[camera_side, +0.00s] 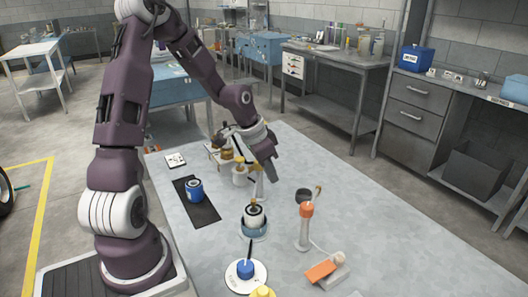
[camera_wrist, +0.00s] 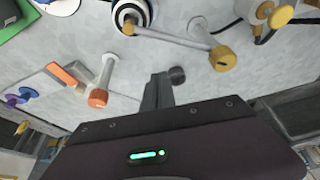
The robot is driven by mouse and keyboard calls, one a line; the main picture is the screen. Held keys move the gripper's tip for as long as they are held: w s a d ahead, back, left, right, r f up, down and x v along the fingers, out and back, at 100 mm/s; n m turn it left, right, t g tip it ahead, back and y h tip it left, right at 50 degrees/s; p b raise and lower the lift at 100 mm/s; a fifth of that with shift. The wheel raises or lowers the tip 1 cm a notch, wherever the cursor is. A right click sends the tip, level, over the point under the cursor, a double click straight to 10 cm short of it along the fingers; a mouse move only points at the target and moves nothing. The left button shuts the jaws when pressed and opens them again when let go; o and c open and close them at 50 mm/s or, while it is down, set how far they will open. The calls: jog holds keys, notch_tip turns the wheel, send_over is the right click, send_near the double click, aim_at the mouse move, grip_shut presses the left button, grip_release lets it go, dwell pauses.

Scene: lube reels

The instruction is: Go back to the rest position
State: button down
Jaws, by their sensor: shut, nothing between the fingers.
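My gripper (camera_side: 272,178) hangs from the wrist above the middle of the grey table (camera_side: 390,240), with its fingers pointing down. In the wrist view my gripper's dark fingers (camera_wrist: 157,92) are together with nothing between them. A black-and-white reel (camera_side: 255,215) sits in a blue-grey holder below and a little left of the gripper; it also shows at the top of the wrist view (camera_wrist: 130,13). A white post with an orange cap (camera_side: 306,212) stands to the right; it is left of the fingers in the wrist view (camera_wrist: 98,97).
A blue can (camera_side: 195,190) stands on a black mat (camera_side: 204,212). A blue knob on a white disc (camera_side: 246,269), an orange block (camera_side: 320,270) and a small dark cup (camera_side: 303,195) are nearer or right. Small bottles (camera_side: 225,153) stand behind. The table's right side is clear.

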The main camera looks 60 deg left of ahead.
jog(key=a+v, duration=0.1)
jog(key=v, duration=0.6)
jog(key=s+d+r+y, duration=0.1)
jog(key=s+d+r, duration=0.3)
jog(key=d, duration=0.3)
jog(key=s+d+r+y, duration=0.1)
jog(key=s+d+r, duration=0.3)
jog(key=s+d, duration=0.15)
jog(key=s+d+r+n+t+h, duration=0.1)
jog(key=s+d, duration=0.4)
jog(key=s, duration=0.5)
jog(key=shift+r+t+h, duration=0.3)
jog(key=shift+r, duration=0.3)
jog(key=shift+w, duration=0.1)
